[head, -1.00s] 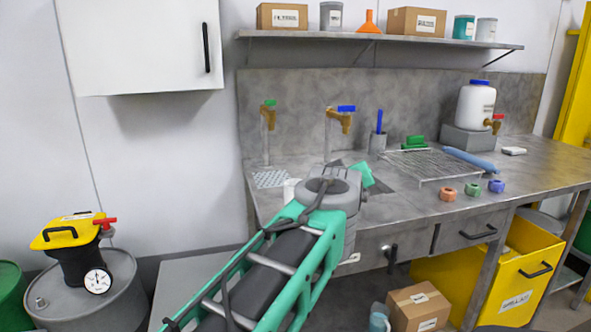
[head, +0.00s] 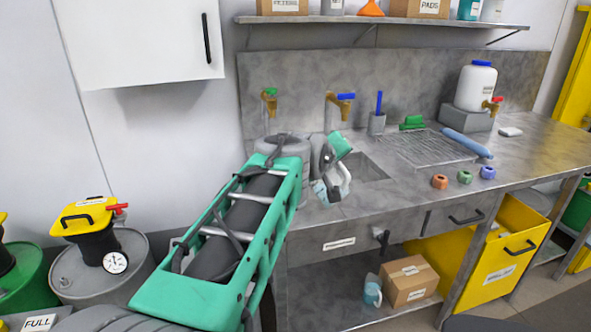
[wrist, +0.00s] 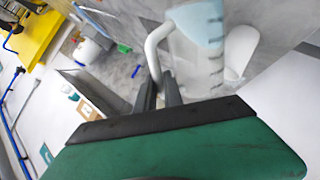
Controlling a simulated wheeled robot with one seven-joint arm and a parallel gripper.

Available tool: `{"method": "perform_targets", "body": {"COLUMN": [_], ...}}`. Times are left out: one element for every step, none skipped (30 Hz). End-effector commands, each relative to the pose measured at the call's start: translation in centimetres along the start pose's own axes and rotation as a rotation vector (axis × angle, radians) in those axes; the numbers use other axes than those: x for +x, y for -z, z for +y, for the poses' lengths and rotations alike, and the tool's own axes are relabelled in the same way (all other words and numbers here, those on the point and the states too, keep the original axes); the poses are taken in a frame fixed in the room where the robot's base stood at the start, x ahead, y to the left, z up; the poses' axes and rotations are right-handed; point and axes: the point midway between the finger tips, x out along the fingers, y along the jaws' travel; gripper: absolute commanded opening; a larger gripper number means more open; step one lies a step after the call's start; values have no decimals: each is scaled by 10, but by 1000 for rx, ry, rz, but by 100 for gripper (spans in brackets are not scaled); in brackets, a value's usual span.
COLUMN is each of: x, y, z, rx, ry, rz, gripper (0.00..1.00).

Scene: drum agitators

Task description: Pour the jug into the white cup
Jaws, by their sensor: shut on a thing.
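My gripper (wrist: 160,92) is shut on the white handle of a clear jug (wrist: 195,60). In the wrist view the jug shows graduation marks and pale blue liquid near the top of the picture. In the head view the jug (head: 324,192) hangs over the counter by the sink's left edge and looks tilted; the gripper partly hides it. The white cup (wrist: 242,48) is close beside the jug in the wrist view, partly behind it. In the head view I cannot separate the cup from the jug and gripper.
The sink basin (head: 365,170) and a wire drying rack (head: 430,148) lie to the right. Two brass taps, one with a blue handle (head: 345,97), stand behind. Small coloured rings (head: 464,177) sit near the front edge.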

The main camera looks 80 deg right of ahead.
Motion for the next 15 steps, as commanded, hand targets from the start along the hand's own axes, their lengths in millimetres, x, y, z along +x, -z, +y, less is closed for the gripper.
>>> {"method": "perform_targets", "body": {"x": [-1,-2,-2,-2,-2,-2,-2,-2,-2,-2,-2,-2,-2,-2,-2], "y": [3,3,4,4,4,5,5,6,6,7,7,8,8,8,9], "z": [2,2,2,2,2,2,2,2,2,2,2,3,3,3,3], "rx": [-5,-8,-11,-14,-16,-19,-21,-24,-26,-29,-31,-34,-37,-39,-43], "ry": [0,0,0,0,0,0,0,0,0,0,0,0,0,0,0], "rz": [-1,-3,-5,-7,-9,-11,-12,-14,-16,-18,-19,-22,-23,-25,-27], "gripper": [0,0,0,0,0,0,0,0,0,0,0,0,0,0,0]}}
